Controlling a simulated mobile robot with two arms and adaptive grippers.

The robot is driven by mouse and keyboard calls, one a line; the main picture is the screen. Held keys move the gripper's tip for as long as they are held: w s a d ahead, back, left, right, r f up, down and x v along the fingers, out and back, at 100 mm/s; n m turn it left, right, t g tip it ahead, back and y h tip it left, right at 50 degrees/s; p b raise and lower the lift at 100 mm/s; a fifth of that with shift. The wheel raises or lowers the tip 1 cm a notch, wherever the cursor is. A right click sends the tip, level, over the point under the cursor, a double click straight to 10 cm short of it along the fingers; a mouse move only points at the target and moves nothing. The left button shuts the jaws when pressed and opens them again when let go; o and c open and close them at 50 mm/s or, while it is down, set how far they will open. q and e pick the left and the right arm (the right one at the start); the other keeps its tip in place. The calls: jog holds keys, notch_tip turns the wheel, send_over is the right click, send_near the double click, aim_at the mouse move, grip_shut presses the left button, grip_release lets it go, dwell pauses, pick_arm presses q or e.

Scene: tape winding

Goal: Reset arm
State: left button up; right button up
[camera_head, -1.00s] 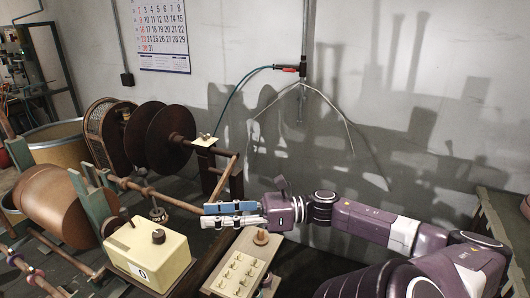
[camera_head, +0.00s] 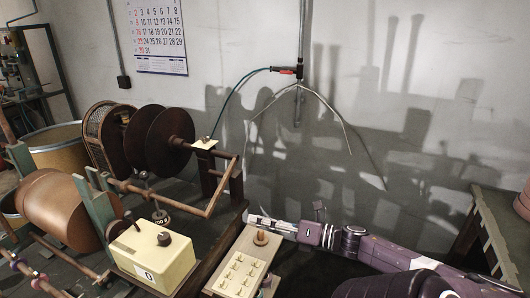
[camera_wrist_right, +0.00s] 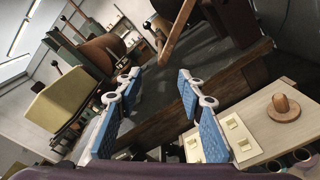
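My right gripper (camera_head: 249,219) is just behind the switch panel, low in front of the wall, with its arm coming in from the right. In the right wrist view its two blue-padded fingers (camera_wrist_right: 160,78) are spread apart with nothing between them. My left gripper is not in view.
A cream box (camera_head: 168,262) with a dark knob stands left of the panel. Behind it is the winding machine with large brown discs (camera_head: 170,136) and a wooden bar frame (camera_head: 200,212). A brown roller (camera_head: 50,205) is at the left. A table edge (camera_head: 490,215) stands at the right.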

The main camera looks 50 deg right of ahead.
jog(key=shift+s+d+f, duration=0.1)
jog(key=shift+d+f, duration=0.05)
dwell(0.5)
jog(key=s+d+f+m+g+h, duration=0.1)
jog(key=s+d+f+m+h, duration=0.3)
jog(key=f, duration=0.5)
jog(key=s+d+f+m+g+h, duration=0.1)
jog(key=d+f+m+h, duration=0.1)
jog(key=f+m, duration=0.55)
jog(key=s+a+f+m+g+h, duration=0.1)
jog(key=s+a+f+m+g, duration=0.2)
jog(key=f, duration=0.6)
jog(key=s+a+f+m+g, duration=0.1)
jog(key=s+f+m, duration=0.3)
jog(key=f, duration=0.5)
jog(key=s+a+f+m+g, duration=0.45)
jog(key=s+a+f, duration=0.6)
jog(key=f, duration=0.35)
jog(key=s+a+f+m+g+y, duration=0.1)
jog(key=s+a+f, duration=0.3)
jog(key=a, duration=0.6)
jog(key=s+a+f+m+g+y, duration=0.1)
jog(key=s+a+f+m+g, duration=0.2)
jog(key=s+a, duration=0.4)
notch_tip(320, 180, down, 2)
jog(key=a+g, duration=0.1)
jog(key=a, duration=0.1)
jog(key=shift+s+a+f+m+y, duration=0.2)
jog(key=shift+s+a+m+y, duration=0.1)
jog(key=shift+a+m+y, duration=0.1)
